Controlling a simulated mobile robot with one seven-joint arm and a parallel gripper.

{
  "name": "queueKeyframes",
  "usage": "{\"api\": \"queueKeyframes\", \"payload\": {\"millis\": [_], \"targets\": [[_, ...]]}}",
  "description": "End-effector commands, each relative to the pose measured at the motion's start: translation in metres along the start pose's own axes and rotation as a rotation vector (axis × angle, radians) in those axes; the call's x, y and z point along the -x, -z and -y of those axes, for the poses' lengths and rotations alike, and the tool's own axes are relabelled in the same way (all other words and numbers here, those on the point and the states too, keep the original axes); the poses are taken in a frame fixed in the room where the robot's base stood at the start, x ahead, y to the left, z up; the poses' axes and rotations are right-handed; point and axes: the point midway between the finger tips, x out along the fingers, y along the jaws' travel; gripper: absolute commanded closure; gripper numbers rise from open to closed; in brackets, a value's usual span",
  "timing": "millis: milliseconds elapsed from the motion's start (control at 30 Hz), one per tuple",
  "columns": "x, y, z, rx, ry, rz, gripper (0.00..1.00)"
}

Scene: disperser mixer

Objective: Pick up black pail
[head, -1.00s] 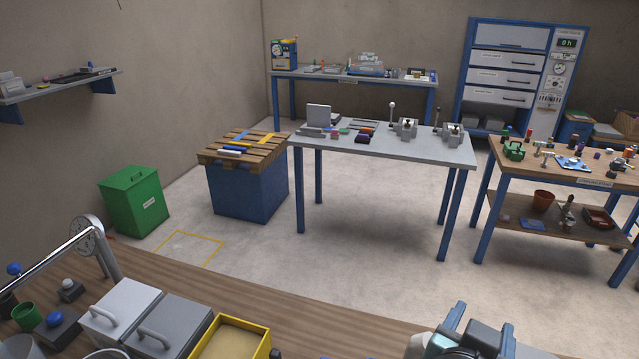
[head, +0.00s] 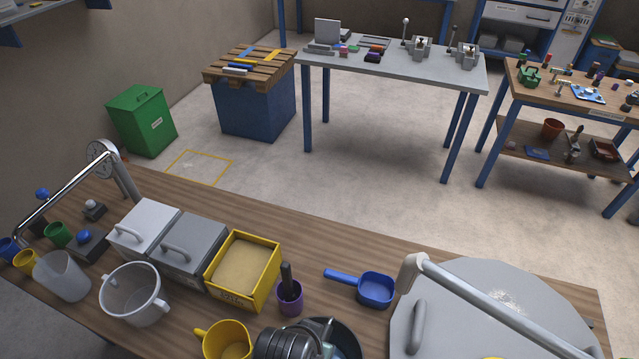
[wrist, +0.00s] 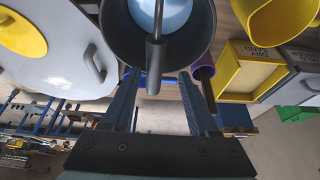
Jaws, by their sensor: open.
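The black pail (head: 352,338) stands on the wooden bench at the bottom edge of the head view, mostly hidden behind my gripper (head: 318,332). In the wrist view the pail (wrist: 204,38) is a dark round vessel at the top, with something pale blue (wrist: 160,12) inside it. A grey rod-like handle (wrist: 155,65) runs from it towards the space between my fingers. My gripper (wrist: 160,105) is open, its two fingers apart and pointing at the pail. I cannot tell whether the fingers touch it.
Close around the pail are a yellow mug (head: 228,340), a purple cup (head: 290,298) with a dark-handled tool, a blue scoop (head: 376,288) and a yellow sand box (head: 243,270). A large grey lid-like plate (head: 480,310) lies right. Bare wood shows behind the scoop (head: 330,245).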

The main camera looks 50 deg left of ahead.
Motion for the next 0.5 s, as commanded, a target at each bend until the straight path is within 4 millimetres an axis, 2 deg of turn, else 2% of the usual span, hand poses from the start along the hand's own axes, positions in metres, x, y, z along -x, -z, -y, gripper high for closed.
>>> {"api": "queueKeyframes", "payload": {"millis": [167, 500], "targets": [[-0.009, -0.001, -0.002, 0.0, -0.001, 0.002, 0.4], [-0.049, -0.004, -0.007, 0.001, 0.001, 0.0, 0.4]]}}
